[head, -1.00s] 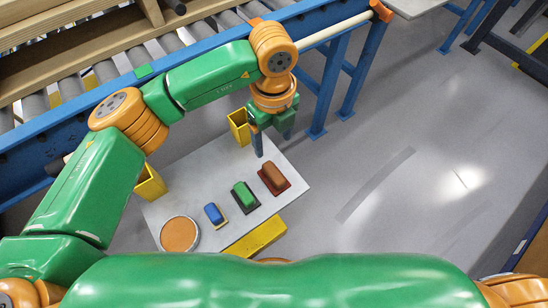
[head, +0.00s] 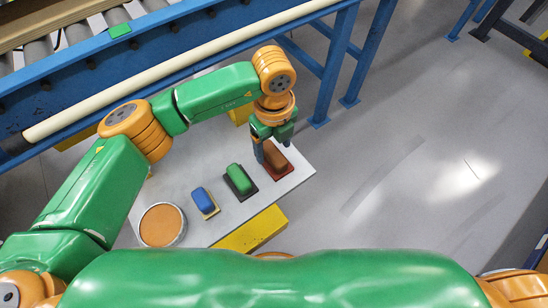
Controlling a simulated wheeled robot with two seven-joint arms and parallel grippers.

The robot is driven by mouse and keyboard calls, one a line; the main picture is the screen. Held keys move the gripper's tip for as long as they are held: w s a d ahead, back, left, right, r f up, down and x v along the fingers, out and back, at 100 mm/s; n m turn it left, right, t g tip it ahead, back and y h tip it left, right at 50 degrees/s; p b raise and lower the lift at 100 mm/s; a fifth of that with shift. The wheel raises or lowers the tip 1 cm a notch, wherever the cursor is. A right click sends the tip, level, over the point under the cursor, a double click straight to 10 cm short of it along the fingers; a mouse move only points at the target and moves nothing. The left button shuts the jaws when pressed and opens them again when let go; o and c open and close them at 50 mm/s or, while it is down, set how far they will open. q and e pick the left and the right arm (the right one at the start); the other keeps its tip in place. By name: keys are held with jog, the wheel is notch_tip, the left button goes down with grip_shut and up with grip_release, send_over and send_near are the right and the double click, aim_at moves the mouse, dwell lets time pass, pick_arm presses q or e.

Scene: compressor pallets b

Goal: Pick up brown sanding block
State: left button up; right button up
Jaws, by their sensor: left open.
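The brown sanding block (head: 276,160) sits on a dark red base at the right end of the light grey table (head: 183,175). My left gripper (head: 273,153) points down over it, open. One dark finger stands at the block's left side and the other finger is partly hidden by the green hand. I cannot tell whether the fingers touch the block. My right gripper is not in view.
A green block (head: 238,178) on a black base and a blue block (head: 203,200) on a yellowish base stand left of the brown one. A round tub (head: 161,226) with an orange-brown top is further left. A blue-framed roller conveyor (head: 180,60) runs behind.

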aim_at(274, 152)
pick_arm(q)
notch_tip(274, 152, down, 3)
jog(key=shift+f, duration=0.1)
grip_shut()
jog(key=shift+r, duration=0.2)
jog(key=shift+r, duration=0.35)
jog(key=r, duration=0.3)
jog(key=shift+s+a, duration=0.15)
jog(key=shift+a, duration=0.1)
jog(key=s+a+r, duration=0.9)
jog(key=shift+s+a, duration=0.25)
jog(key=shift+s, duration=0.05)
